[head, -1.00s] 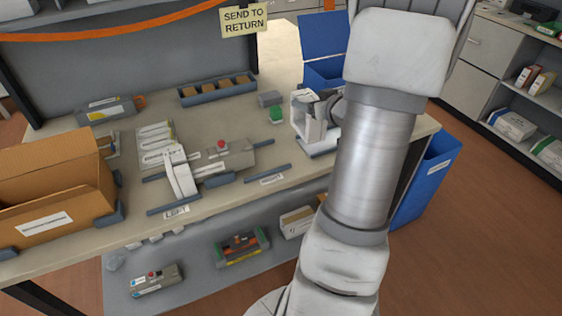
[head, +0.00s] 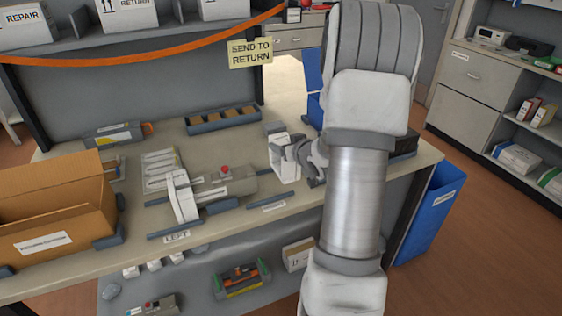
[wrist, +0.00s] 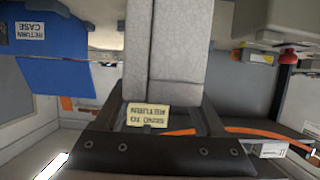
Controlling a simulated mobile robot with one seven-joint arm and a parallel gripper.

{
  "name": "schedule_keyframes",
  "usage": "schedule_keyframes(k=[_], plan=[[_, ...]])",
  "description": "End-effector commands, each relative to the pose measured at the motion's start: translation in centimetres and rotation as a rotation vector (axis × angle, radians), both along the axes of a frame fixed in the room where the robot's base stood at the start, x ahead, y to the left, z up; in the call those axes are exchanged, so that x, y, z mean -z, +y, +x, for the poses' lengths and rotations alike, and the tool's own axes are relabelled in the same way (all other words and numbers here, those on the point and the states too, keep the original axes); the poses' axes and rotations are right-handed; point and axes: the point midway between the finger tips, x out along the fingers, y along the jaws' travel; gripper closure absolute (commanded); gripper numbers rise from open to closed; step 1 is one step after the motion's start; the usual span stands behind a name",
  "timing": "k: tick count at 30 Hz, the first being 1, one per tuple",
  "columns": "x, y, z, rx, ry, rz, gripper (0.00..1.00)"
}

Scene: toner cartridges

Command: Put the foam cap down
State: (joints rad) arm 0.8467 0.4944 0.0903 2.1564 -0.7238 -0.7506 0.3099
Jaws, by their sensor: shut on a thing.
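My gripper (head: 292,153) is shut on a white foam cap (head: 284,168), at the right of the bench top in the head view. The cap is upright, close to the bench surface; I cannot tell whether it touches. In the wrist view the pale cap (wrist: 165,45) fills the middle, coming out from my gripper (wrist: 165,125). A grey toner cartridge (head: 228,180) with a red knob lies left of the held cap, apart from it. Another white foam cap (head: 182,196) stands at the cartridge's left end, above the LEFT label (head: 177,237).
An open cardboard box (head: 50,215) stands at the bench's left. A divided tray (head: 222,119) lies at the back. Blue rails flank the cartridge; a label (head: 274,207) lies at the front edge. A blue bin (head: 430,210) stands right of the bench. An orange cable hangs behind.

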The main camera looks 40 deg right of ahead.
Motion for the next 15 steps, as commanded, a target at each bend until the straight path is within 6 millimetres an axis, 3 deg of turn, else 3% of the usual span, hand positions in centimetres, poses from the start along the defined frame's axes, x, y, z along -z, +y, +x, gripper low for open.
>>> schedule_keyframes(k=[7,15], plan=[[1.4,0.5,1.2,0.001,0.001,0.0,0.81],[4.9,0.5,1.2,0.001,0.002,0.0,0.81]])
